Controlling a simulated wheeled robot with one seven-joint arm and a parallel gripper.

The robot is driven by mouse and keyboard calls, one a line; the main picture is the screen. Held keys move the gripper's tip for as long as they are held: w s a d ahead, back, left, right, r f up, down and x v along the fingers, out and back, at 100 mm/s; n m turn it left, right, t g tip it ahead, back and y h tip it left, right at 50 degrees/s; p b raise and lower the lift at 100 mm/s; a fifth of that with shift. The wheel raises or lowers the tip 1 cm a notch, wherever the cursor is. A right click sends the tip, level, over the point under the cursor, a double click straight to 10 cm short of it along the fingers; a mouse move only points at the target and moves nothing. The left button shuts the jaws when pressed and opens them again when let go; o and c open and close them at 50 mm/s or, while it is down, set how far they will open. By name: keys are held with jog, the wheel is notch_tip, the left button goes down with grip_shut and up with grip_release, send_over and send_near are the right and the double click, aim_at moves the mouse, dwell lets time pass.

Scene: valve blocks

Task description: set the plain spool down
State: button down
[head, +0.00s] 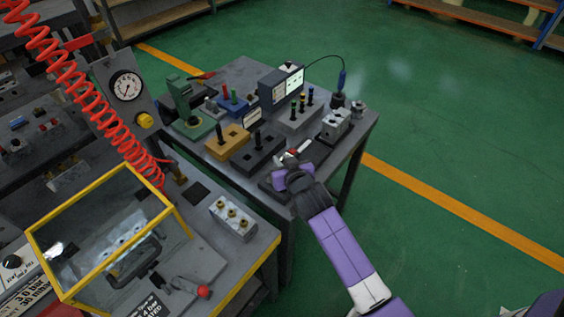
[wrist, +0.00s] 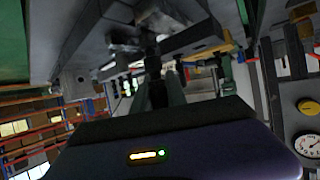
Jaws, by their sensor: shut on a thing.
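In the head view my gripper (head: 291,157) is over the front right part of the work table (head: 352,150), beside the black block (head: 258,152) with square openings. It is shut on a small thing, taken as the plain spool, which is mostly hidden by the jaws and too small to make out. In the wrist view the dark fingers of my gripper (wrist: 157,88) point away from me, and the thing between them is dark and unclear. I cannot tell whether it touches anything.
A yellow block (head: 227,142), a grey block with coloured pegs (head: 298,118), a metal valve block (head: 336,124), a screen box (head: 281,88) and a green press (head: 189,112) crowd the table. A brass-ported block (head: 233,218) and yellow-framed guard (head: 102,232) stand on the near bench.

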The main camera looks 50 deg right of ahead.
jog(key=shift+f, duration=0.35)
jog(key=shift+f, duration=0.15)
jog(key=c, duration=1.3)
grip_release()
jog(key=shift+c, duration=0.2)
